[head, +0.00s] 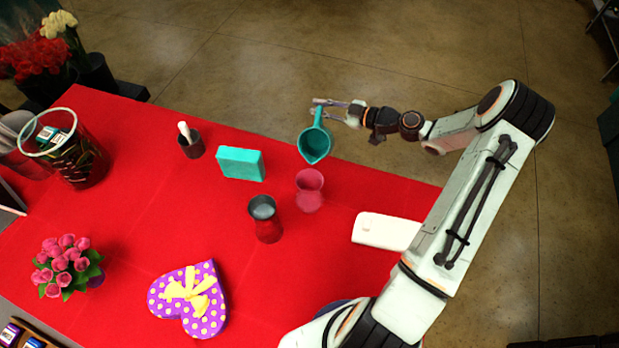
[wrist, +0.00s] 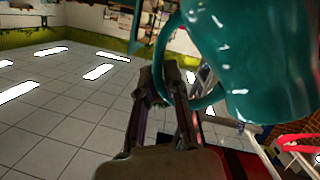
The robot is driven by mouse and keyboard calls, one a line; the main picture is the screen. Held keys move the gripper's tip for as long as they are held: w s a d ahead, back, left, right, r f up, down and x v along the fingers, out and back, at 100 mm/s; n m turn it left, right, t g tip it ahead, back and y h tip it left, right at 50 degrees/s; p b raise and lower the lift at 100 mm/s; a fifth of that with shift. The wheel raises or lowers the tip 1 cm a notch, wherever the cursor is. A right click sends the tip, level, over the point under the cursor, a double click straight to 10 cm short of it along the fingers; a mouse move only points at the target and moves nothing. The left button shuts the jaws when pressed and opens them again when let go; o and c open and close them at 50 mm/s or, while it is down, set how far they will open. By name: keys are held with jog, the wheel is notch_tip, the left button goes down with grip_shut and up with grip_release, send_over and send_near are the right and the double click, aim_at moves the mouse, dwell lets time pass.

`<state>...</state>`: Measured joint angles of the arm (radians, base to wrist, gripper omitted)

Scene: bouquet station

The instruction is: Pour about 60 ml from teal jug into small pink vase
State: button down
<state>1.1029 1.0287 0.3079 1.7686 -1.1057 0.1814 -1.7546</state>
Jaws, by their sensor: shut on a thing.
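The teal jug (head: 314,147) is held up near the table's back edge, its spout toward the pink vase. It looks tilted toward the vase; whether anything flows from it I cannot tell. My gripper (head: 321,109) is shut on the jug's handle, which also shows in the wrist view with the jug's body (wrist: 245,50) at upper right. My gripper's fingers (wrist: 165,85) show there around the handle. The small pink vase (head: 310,196) stands upright on the red table, just below the jug in the head view. Its liquid level cannot be made out.
On the red table (head: 130,225), a dark red cup (head: 265,222) with a grey top stands left of the vase. A teal block (head: 240,163), a dark pot (head: 190,145), a white object (head: 385,231), a heart box (head: 190,300) and pink flowers (head: 68,262) stand around.

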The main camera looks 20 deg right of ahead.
aim_at(320, 108)
jog(key=shift+s+a+r+n+t, duration=0.2)
jog(key=shift+s+r+n+t, duration=0.1)
jog(key=shift+r+n, duration=0.25)
jog(key=shift+s+a+r+n+t, duration=0.25)
jog(key=shift+r+n, duration=0.1)
jog(key=shift+r, duration=0.25)
jog(key=shift+s+r+n, duration=0.15)
jog(key=shift+r+n, duration=0.15)
jog(key=shift+r, duration=0.05)
jog(key=shift+s+a+r+n+t+b, duration=0.15)
jog(key=shift+s+a+r+n+t, duration=0.25)
jog(key=shift+s+r+n, duration=0.25)
jog(key=shift+s+a+r+n+t+b, duration=0.15)
jog(key=shift+s+a+r+n+t, duration=0.25)
jog(key=shift+r+n, duration=0.3)
dwell(2.3)
jog(key=shift+f, duration=0.15)
jog(key=w+f+m, duration=0.1)
jog(key=d+f+m+g, duration=0.1)
jog(key=w+d+f+m+g, duration=0.1)
jog(key=f+m, duration=0.1)
jog(key=shift+w, duration=0.35)
jog(key=shift+w+d+f+m+g, duration=0.15)
jog(key=shift+w+f+m+g, duration=0.05)
jog(key=shift+f+m, duration=0.2)
jog(key=shift+w+d+f+m+g, duration=0.15)
jog(key=shift+w+f+m, duration=0.1)
jog(key=shift+f, duration=0.1)
dwell(0.9)
